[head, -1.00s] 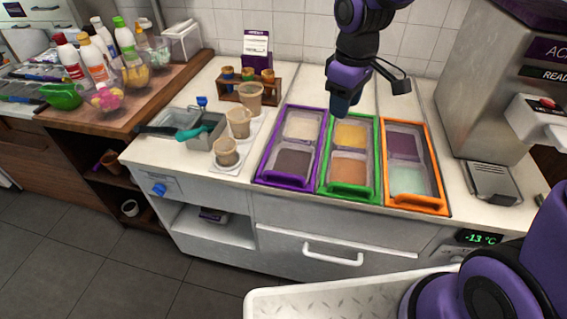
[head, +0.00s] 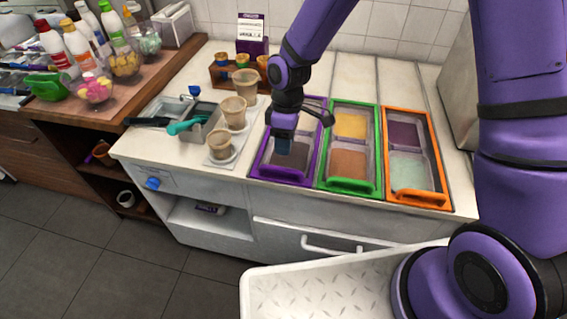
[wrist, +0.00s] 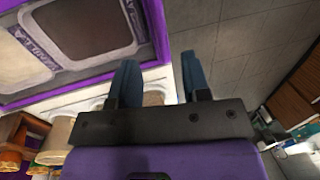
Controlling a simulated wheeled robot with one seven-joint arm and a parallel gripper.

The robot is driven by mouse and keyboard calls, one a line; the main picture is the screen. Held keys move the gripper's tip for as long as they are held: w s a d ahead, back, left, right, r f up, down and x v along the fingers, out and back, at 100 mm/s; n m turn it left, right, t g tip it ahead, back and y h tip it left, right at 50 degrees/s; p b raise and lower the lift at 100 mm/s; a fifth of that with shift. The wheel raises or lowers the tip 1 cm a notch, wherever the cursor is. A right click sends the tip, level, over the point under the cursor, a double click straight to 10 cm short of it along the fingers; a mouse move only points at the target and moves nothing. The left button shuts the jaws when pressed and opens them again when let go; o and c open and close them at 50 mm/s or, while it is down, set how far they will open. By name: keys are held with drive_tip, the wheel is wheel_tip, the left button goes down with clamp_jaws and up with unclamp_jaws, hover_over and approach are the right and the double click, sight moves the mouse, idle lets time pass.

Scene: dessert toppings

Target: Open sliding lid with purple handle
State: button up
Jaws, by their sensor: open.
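The purple-framed lid (head: 317,160) with its purple handle (head: 280,174) is the left one of three on the counter. Its clear panel covers a dark topping in the front compartment; the lid looks closed. My gripper (head: 282,149) is above the front part of this lid, just behind the handle in the head view. My wrist hides the back compartment. In the wrist view my gripper (wrist: 160,80) is open and empty, its two blue fingers apart. The purple frame (wrist: 155,20) is at the upper left there; I cannot make out the handle.
The green-framed lid (head: 378,150) and orange-framed lid (head: 436,150) lie to the right. Paper cups (head: 233,112) stand left of the purple frame, and a wooden rack (head: 228,86) stands behind them.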

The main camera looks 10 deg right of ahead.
hover_over(284, 165)
drive_tip(key=s, duration=0.4)
drive_tip(key=f, duration=0.7)
drive_tip(key=shift+s+a+f, duration=0.15)
drive_tip(key=shift+a+f, duration=0.1)
drive_tip(key=shift+a, duration=0.05)
clamp_jaws()
